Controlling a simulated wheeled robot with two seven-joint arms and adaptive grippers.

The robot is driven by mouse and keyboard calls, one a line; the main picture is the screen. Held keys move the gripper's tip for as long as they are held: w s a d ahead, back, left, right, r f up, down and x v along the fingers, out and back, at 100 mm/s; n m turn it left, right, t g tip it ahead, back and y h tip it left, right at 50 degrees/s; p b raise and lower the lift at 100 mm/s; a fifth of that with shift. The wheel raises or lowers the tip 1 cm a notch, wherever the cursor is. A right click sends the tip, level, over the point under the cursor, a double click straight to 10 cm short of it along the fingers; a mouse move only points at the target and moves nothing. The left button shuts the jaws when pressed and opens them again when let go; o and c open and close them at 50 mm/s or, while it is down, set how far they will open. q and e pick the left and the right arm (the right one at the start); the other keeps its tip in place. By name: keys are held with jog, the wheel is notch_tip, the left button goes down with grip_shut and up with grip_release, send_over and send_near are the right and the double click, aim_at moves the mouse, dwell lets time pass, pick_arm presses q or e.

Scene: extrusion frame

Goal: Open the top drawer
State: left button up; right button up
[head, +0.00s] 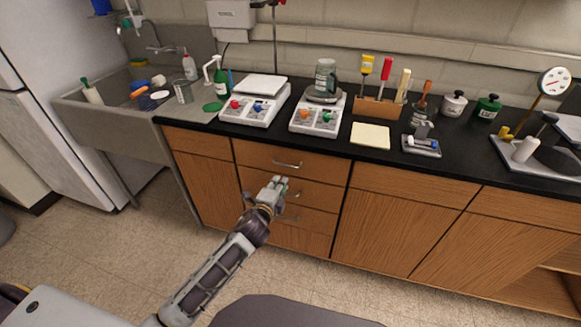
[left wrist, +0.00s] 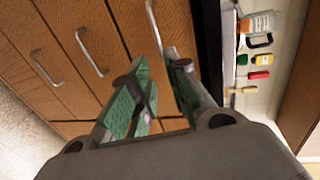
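The top drawer (head: 258,155) is a wood-fronted drawer just under the black counter, flush with the cabinet. Its silver bar handle (head: 287,164) is uncovered in the head view. In the left wrist view the handle (left wrist: 154,24) shows at the top, beyond the fingertips. My left gripper (head: 275,182) is in front of the drawer stack, just below that handle in the picture. In the left wrist view the left gripper (left wrist: 157,75) has its green-padded fingers apart, with nothing between them. No contact with the handle shows. My right gripper is not in view.
Lower drawers (head: 318,195) sit beneath, partly hidden by my left arm. The black counter (head: 270,138) above holds two scales, a wooden tool block (head: 378,107) and bottles. A sink (head: 140,115) stands at left. The floor before the drawers is clear.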

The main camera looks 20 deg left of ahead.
pick_arm(q)
send_near(290, 166)
jog(key=shift+r+x, duration=0.2)
jog(key=shift+x, duration=0.85)
jog(key=shift+f+x, duration=0.15)
jog(key=shift+x, duration=0.65)
jog(key=shift+f+x, duration=0.15)
jog(key=shift+x, duration=0.65)
jog(key=shift+w+d+f, duration=0.15)
jog(key=shift+w, duration=0.5)
jog(key=shift+b+x, duration=0.4)
jog(key=shift+x, duration=1.5)
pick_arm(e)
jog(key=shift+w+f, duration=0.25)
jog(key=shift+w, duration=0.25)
